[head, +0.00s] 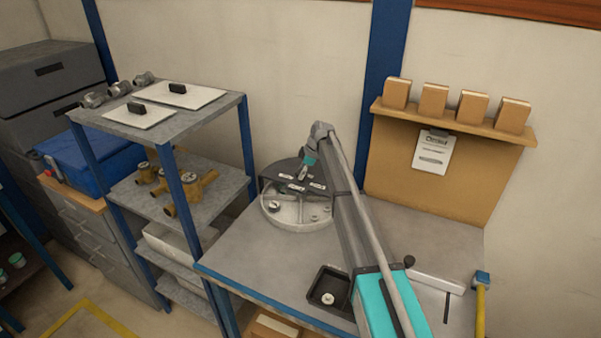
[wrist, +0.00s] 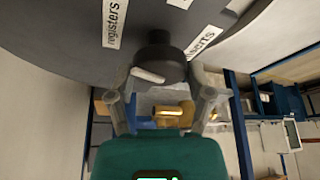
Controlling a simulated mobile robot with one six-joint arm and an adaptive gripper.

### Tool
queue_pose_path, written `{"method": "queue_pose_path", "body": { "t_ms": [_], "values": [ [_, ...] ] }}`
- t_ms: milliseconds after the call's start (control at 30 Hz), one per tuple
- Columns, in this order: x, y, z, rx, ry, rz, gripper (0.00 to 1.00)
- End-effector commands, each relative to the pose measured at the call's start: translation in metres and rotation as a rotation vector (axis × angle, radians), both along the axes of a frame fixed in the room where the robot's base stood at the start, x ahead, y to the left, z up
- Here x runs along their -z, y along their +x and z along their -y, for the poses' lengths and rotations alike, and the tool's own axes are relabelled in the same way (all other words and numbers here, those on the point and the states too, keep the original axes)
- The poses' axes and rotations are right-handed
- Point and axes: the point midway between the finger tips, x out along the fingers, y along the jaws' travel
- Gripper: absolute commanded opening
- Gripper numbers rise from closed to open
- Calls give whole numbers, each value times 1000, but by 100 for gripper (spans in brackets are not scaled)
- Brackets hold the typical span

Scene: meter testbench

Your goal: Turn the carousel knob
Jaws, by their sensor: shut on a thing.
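The carousel (head: 272,216) stands on the bench, a pale round tray with compartments under a dark cover (head: 279,172) that bears several white labels. My gripper (head: 304,172) reaches down to the cover from the end of my arm. In the wrist view, the black knob (wrist: 160,50) with a pale pointer stands out from the dark cover (wrist: 62,30), between labels ending in "registers" and "inserts". My gripper's fingers (wrist: 163,76) lie on both sides of the knob and are shut on it. The knob is hidden behind my gripper in the head view.
A black tray (head: 322,298) with a small pale part sits at the bench's front. A shelf rack (head: 222,112) with brass fittings and white plates stands left. Several cardboard boxes (head: 434,100) sit on a ledge at the back right. The bench (head: 240,262) is bare around the carousel's front.

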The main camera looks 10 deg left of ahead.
Motion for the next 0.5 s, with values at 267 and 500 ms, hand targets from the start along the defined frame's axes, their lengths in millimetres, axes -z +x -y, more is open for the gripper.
{"method": "queue_pose_path", "body": {
  "t_ms": [267, 500],
  "values": [
    [0, 5, 2, -218, -3, 3, 19],
    [0, 5, 3, -329, -4, 5, 19]
  ]
}}
